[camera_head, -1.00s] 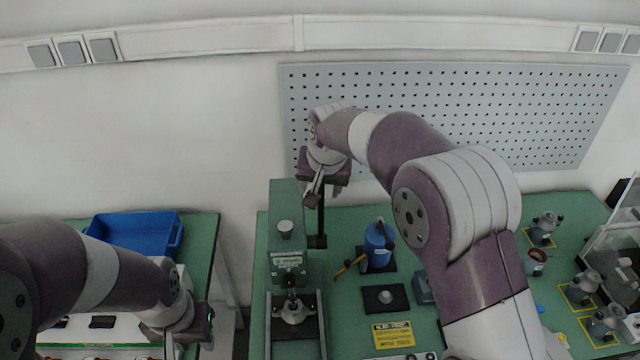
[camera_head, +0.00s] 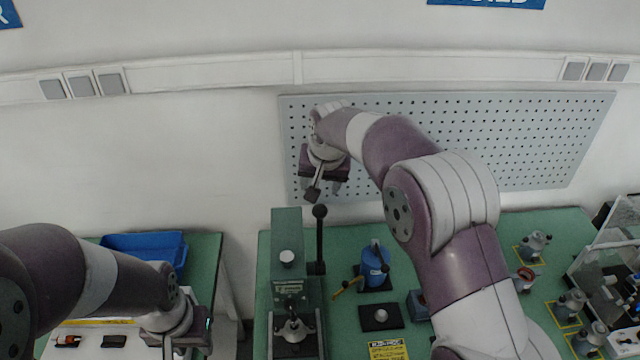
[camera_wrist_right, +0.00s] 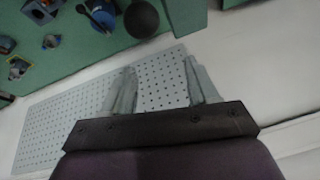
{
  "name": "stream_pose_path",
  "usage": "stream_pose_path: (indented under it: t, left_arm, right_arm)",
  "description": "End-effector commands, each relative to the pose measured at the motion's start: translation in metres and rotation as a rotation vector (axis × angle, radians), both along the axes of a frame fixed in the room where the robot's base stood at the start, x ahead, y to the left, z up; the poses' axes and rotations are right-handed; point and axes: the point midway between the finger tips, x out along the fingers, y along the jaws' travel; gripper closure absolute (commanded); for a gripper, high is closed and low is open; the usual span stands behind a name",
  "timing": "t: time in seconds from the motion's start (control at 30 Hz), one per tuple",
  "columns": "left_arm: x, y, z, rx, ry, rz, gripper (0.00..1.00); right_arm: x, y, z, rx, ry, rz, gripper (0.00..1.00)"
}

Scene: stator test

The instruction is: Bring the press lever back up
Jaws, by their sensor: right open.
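The green press (camera_head: 288,256) stands on the green table, a stator-like part (camera_head: 294,330) under its ram. Its black lever (camera_head: 320,238) stands upright on the press's right side, with a round knob (camera_head: 320,211) on top. My right gripper (camera_head: 322,192) is open and empty, just above and apart from the knob. In the right wrist view the two fingers (camera_wrist_right: 156,88) are spread, and the dark knob (camera_wrist_right: 141,19) lies beyond them at the top. My left gripper (camera_head: 186,345) is low at the left, its fingers too hidden to judge.
A blue bin (camera_head: 146,250) sits on the left table. Right of the press are a blue bottle-like object (camera_head: 375,264), a black pad (camera_head: 381,317) and several motor parts. A grey pegboard (camera_head: 540,140) hangs on the wall behind my right arm.

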Motion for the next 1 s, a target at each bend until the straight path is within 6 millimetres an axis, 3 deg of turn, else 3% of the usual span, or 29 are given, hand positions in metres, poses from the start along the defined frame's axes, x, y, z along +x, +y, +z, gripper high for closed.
stream_pose_path:
  t: [0.03, 0.3, 0.67, 1.0]
  left_arm:
    - [0.0, 0.0, 0.01, 0.0, 0.0, 0.0, 0.63]
    - [0.0, 0.0, 0.035, 0.0, 0.0, 0.0, 0.63]
    - [0.0, 0.0, 0.029, 0.0, 0.0, 0.0, 0.63]
    - [0.0, 0.0, 0.029, 0.0, 0.0, 0.0, 0.63]
  right_arm:
    - [0.002, 0.0, 0.01, 0.0, 0.001, 0.0, 0.42]
    - [0.01, -0.002, 0.034, 0.0, 0.001, -0.002, 0.42]
    - [0.019, -0.004, 0.055, 0.0, 0.0, -0.001, 0.42]
    - [0.019, -0.004, 0.056, 0.0, 0.0, 0.0, 0.42]
